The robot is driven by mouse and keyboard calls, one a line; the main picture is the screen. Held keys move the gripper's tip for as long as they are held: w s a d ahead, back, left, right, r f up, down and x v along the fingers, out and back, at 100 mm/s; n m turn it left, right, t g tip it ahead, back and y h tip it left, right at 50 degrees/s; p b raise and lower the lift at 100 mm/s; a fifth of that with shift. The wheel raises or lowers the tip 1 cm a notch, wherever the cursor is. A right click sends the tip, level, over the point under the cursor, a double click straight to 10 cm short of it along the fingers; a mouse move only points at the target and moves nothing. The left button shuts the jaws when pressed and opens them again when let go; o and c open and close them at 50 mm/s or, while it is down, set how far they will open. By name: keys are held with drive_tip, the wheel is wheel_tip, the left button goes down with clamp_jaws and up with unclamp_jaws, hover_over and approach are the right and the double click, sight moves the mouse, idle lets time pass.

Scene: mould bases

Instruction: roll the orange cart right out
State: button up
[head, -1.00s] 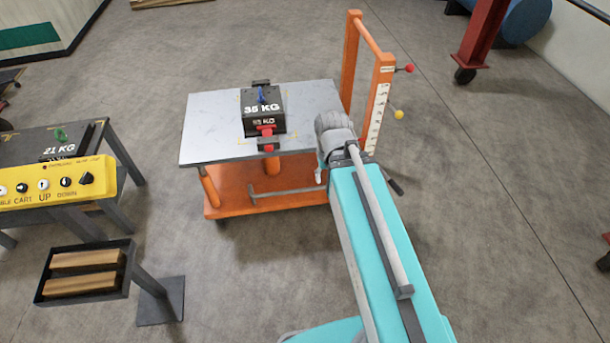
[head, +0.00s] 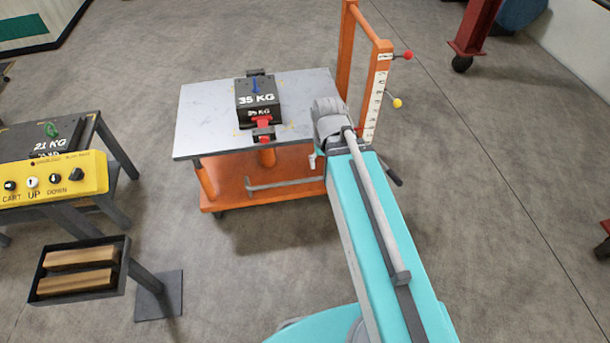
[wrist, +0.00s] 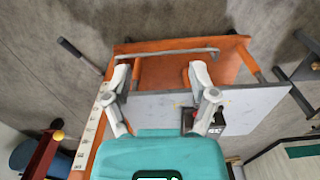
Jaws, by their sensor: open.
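The orange cart (head: 235,192) stands on the floor at the middle of the head view, with a grey top plate (head: 205,110) and a tall orange frame at its right end. A black 35 KG block (head: 258,98) sits on the plate with a red clamp piece (head: 263,123) at its near side. A grey bar handle (head: 285,184) runs along the cart's near side. In the wrist view, my gripper (wrist: 158,72) is open and empty, its fingers apart near that bar (wrist: 170,53).
A bench with a 21 KG block (head: 48,135) and a yellow control box (head: 50,180) stands at the left. A stand with a tray of wooden blocks (head: 80,268) is in front of it. A red post (head: 480,25) stands at the back right. Floor at right is open.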

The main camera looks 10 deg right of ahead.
drive_tip(key=w+f+m+t+b, duration=0.1)
drive_tip(key=w+f+m+b, duration=0.3)
drive_tip(key=w+f+b, duration=0.5)
drive_tip(key=w+f+m+t+b, duration=0.1)
drive_tip(key=w+f+m+b, duration=0.35)
drive_tip(key=f+b, duration=0.8)
drive_tip(key=m+t+b, duration=0.2)
drive_tip(key=m+b, duration=0.7)
drive_tip(key=b, duration=1.1)
approach(304, 180)
drive_tip(key=shift+v, duration=1.2)
drive_tip(key=shift+s, duration=0.1)
drive_tip(key=shift+f+b, duration=0.1)
drive_tip(key=shift+b, duration=0.25)
drive_tip(key=b+x, duration=1.1)
drive_tip(key=shift+w+f, duration=0.25)
drive_tip(key=shift+f, duration=0.1)
clamp_jaws()
